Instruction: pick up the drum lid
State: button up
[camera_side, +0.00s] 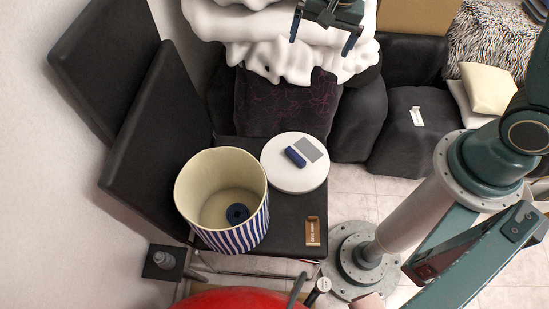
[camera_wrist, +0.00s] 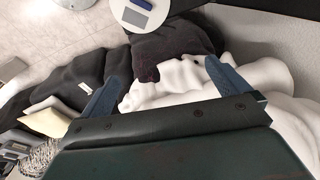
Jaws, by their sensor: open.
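The drum lid (camera_side: 294,178) is a round white disc with a blue handle (camera_side: 295,157) and a grey square label (camera_side: 310,149). It lies on the black seat, right behind and to the right of the open striped drum (camera_side: 250,230). My gripper (camera_side: 322,42) is open and empty, high at the top of the side view, in front of white bedding. In the wrist view my gripper (camera_wrist: 160,80) shows both blue fingers spread, with the lid (camera_wrist: 139,17) partly cut off at the top edge.
A small brown box (camera_side: 313,232) lies on the black seat (camera_side: 284,232) near its right edge. Black chair backs (camera_side: 145,120) stand at the left. White bedding (camera_side: 270,50) and black bags (camera_side: 400,135) fill the back. A red rounded object (camera_side: 235,299) is at the bottom.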

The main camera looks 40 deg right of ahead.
jog(key=w+a+f+m+g, duration=0.1)
jog(key=w+f+m, duration=0.1)
jog(key=f, duration=0.5)
jog(key=w+a+f+m, duration=0.1)
jog(key=f+m, duration=0.1)
jog(key=f, duration=0.5)
jog(key=m+g, duration=0.1)
jog(key=m, duration=0.3)
send_over(296, 155)
notch_tip(296, 155, down, 17)
jog(key=shift+r, duration=0.2)
jog(key=shift+d, duration=0.1)
jog(key=shift+f, duration=4.3)
jog(key=shift+f, duration=0.15)
jog(key=shift+f, duration=2.45)
jog(key=shift+c, duration=0.4)
jog(key=shift+w, duration=0.1)
jog(key=c, duration=1)
jog(key=shift+r, duration=0.15)
jog(key=shift+c, duration=0.2)
